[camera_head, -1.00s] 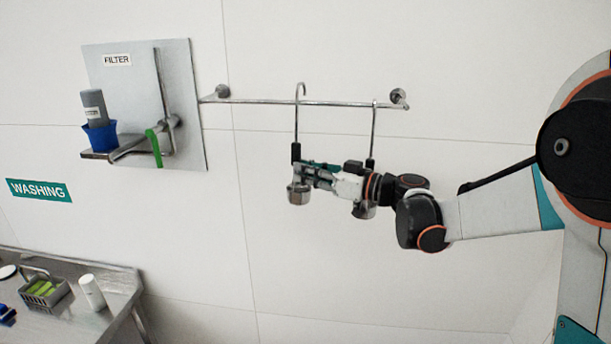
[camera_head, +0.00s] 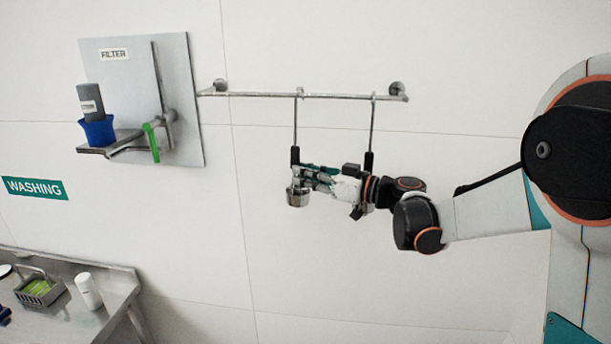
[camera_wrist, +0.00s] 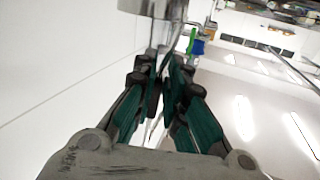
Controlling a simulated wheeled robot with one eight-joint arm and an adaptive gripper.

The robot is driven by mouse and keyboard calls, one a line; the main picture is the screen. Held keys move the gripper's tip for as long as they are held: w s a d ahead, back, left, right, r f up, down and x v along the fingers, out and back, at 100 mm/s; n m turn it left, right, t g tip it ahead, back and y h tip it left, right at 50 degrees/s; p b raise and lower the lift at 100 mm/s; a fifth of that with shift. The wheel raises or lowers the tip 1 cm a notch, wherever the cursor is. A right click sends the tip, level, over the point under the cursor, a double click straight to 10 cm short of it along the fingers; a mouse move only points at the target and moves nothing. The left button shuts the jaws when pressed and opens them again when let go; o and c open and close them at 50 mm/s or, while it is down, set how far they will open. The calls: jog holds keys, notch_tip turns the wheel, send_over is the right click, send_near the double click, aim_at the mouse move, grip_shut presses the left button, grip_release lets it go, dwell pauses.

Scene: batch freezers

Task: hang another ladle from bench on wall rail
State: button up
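The wall rail (camera_head: 335,96) is a thin horizontal metal bar with a round mount near each end. One ladle (camera_head: 295,125) stands upright at the rail's middle, its hook top at the rail; whether the rail bears it I cannot tell. My gripper (camera_head: 303,175) is shut on this ladle low down, near its metal bowl (camera_head: 298,196). The bowl also shows at the top of the wrist view (camera_wrist: 150,8). A second ladle (camera_head: 372,128) hangs near the rail's right end, its lower part mostly hidden behind my arm.
A filter panel (camera_head: 125,72) with a tap, a green lever (camera_head: 151,142) and a blue cup (camera_head: 98,131) is on the wall at left. A steel bench (camera_head: 112,296) at lower left holds a basket (camera_head: 40,291) and a white bottle (camera_head: 88,292).

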jog(key=o, duration=0.5)
jog(key=shift+w, duration=0.15)
jog(key=shift+c, duration=0.2)
